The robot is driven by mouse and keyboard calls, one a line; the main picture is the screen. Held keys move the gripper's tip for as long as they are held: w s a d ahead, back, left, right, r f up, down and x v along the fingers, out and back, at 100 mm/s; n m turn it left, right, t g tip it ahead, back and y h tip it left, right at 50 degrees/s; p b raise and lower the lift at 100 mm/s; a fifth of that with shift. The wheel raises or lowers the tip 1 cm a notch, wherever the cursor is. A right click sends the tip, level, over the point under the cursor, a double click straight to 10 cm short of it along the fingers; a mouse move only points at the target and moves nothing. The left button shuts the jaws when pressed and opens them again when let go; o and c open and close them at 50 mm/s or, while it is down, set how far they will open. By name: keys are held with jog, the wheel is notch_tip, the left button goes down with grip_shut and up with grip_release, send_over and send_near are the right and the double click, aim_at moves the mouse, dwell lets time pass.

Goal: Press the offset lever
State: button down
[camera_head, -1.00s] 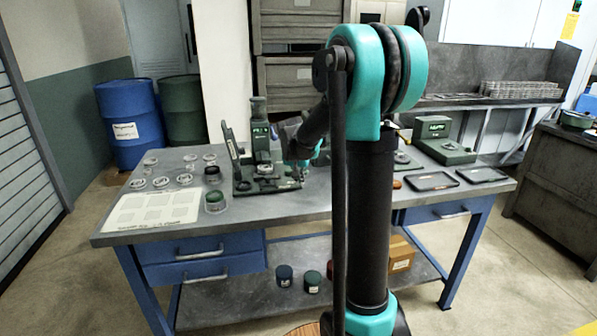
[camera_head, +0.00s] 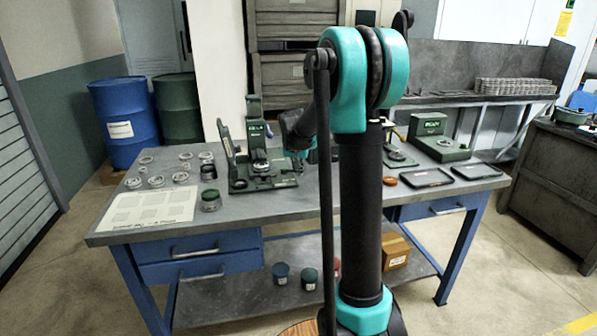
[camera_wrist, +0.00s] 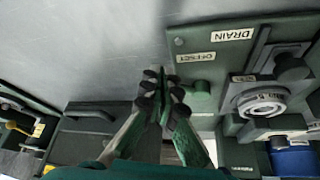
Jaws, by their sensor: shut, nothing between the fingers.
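The green ring grinder (camera_head: 240,184) stands on the workbench in the head view. In the wrist view its base plate (camera_wrist: 205,32) fills the upper right, with an OFFSET label (camera_wrist: 196,57). Below this label a short green knob-like part, apparently the offset lever (camera_wrist: 202,88), sticks up. My gripper (camera_wrist: 165,78) is shut and empty, its dark fingertips left of the lever with a small gap in the picture. Height above the plate is hard to tell. In the head view my gripper is small and partly hidden by my arm, at the grinder's right side.
A DRAIN label (camera_wrist: 232,35) and a metal ring (camera_wrist: 262,104) in the grinder lie right of the lever. Another green device (camera_wrist: 97,120) is at the left. Bare bench (camera_wrist: 85,45) lies at upper left. Loose rings and a white sheet (camera_head: 150,207) are on the bench.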

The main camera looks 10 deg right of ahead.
jog(key=shift+w+d+n, duration=0.2)
jog(key=shift+d+n, duration=0.1)
jog(key=shift+n, duration=0.1)
jog(key=d+n+y, duration=0.1)
jog(key=w+n, duration=0.1)
jog(key=n, duration=0.1)
jog(key=shift+w+d+y, duration=0.3)
jog(key=shift+d+y, duration=0.05)
jog(key=shift+y, duration=0.05)
jog(key=w+n, duration=0.1)
jog(key=w+d+n+y, duration=0.1)
jog(key=n, duration=0.1)
jog(key=shift+w+d+n+y, duration=0.1)
jog(key=shift+w+n+y, duration=0.05)
jog(key=shift+n+y, duration=0.15)
jog(key=shift+w+d+n+y, duration=0.1)
jog(key=shift+w+n+y, duration=0.2)
jog(key=shift+w+n, duration=0.4)
jog(key=shift+w, duration=0.95)
